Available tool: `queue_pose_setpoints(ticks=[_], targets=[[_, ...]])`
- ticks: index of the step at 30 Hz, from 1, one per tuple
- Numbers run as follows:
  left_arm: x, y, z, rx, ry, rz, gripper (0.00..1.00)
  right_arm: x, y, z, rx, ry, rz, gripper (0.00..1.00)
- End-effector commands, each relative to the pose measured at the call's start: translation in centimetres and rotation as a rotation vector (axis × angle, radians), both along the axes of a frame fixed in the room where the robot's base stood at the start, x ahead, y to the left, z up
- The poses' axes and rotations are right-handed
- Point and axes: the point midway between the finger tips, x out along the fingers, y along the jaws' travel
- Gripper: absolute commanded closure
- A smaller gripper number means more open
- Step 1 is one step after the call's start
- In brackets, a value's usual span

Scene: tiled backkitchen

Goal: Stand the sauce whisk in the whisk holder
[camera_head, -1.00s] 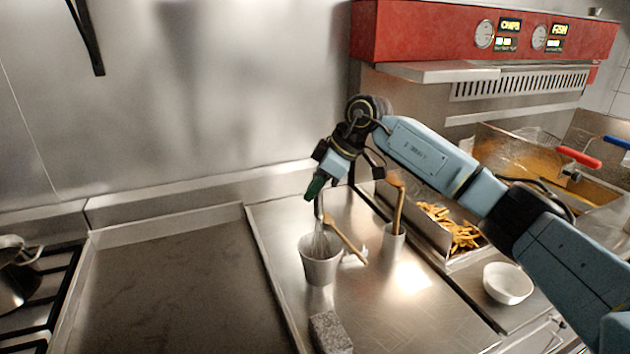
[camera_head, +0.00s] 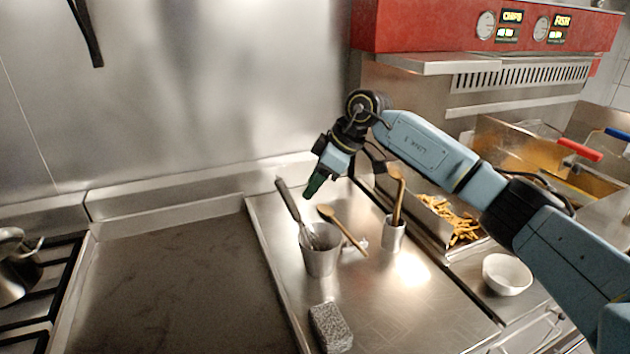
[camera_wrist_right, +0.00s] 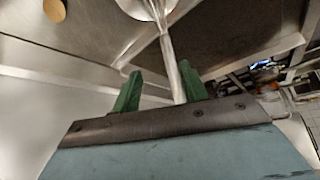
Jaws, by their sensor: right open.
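The sauce whisk has its wire end inside the metal whisk holder (camera_head: 321,262), and its dark handle (camera_head: 288,200) sticks out above the rim, leaning to the left. My right gripper (camera_head: 312,187), with green fingers, is open just right of the handle and above the holder, apart from it in the head view. In the right wrist view the whisk's shaft (camera_wrist_right: 169,55) runs from the holder (camera_wrist_right: 145,7) towards the open fingers (camera_wrist_right: 160,85); I cannot tell its depth between them. My left gripper is not in view.
A wooden spoon (camera_head: 345,232) lies behind the holder. A smaller cup (camera_head: 393,235) holds wooden utensils. A grey block (camera_head: 331,328) sits in front. Fries (camera_head: 455,225), a white bowl (camera_head: 507,274) and fryers are at right. The dark griddle (camera_head: 170,280) at left is clear.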

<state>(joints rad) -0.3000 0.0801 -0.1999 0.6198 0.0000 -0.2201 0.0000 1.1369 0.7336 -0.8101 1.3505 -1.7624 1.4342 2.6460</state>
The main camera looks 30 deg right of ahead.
Motion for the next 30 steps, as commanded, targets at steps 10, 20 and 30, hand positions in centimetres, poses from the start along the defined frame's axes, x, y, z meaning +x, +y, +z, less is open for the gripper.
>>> queue_pose_setpoints(ticks=[10, 20, 30], targets=[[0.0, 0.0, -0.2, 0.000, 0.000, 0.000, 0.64, -1.6, -2.2, 4.5, 0.000, -0.006, -0.002, 0.56], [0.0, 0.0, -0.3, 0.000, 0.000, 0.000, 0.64, -3.7, -4.8, 10.1, 0.000, -0.003, -0.002, 0.56], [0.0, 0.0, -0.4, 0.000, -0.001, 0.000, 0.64, -4.3, -5.4, 11.5, 0.001, -0.001, 0.000, 0.56]])
